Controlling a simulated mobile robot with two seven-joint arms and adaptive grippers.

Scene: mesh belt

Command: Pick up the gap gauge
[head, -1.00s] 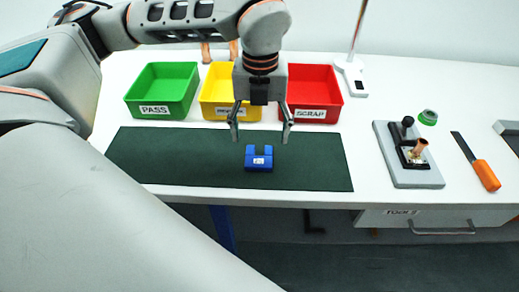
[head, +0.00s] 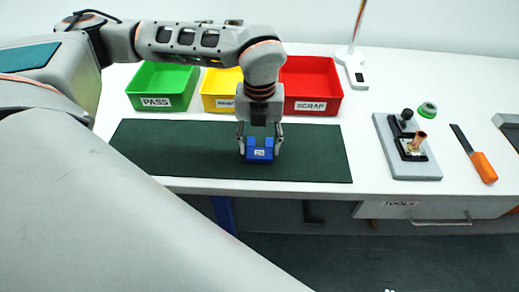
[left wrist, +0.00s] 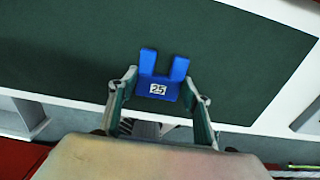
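The gap gauge (head: 260,154) is a blue U-shaped block with a white label marked 25. It lies on the dark green mat (head: 180,155). My left gripper (head: 260,148) is down around it, one finger on each side. In the left wrist view the gauge (left wrist: 158,90) sits between the two fingertips (left wrist: 160,78), its slot facing away from the palm. Both fingertips appear to touch its sides. The gauge still seems to rest on the mat. My right gripper is not in view.
A green PASS bin (head: 163,86), a yellow bin (head: 222,86) and a red SCRAP bin (head: 311,84) stand behind the mat. To the right are a grey fixture (head: 407,165), a green ring (head: 428,109) and an orange-handled tool (head: 483,166). The mat around the gauge is clear.

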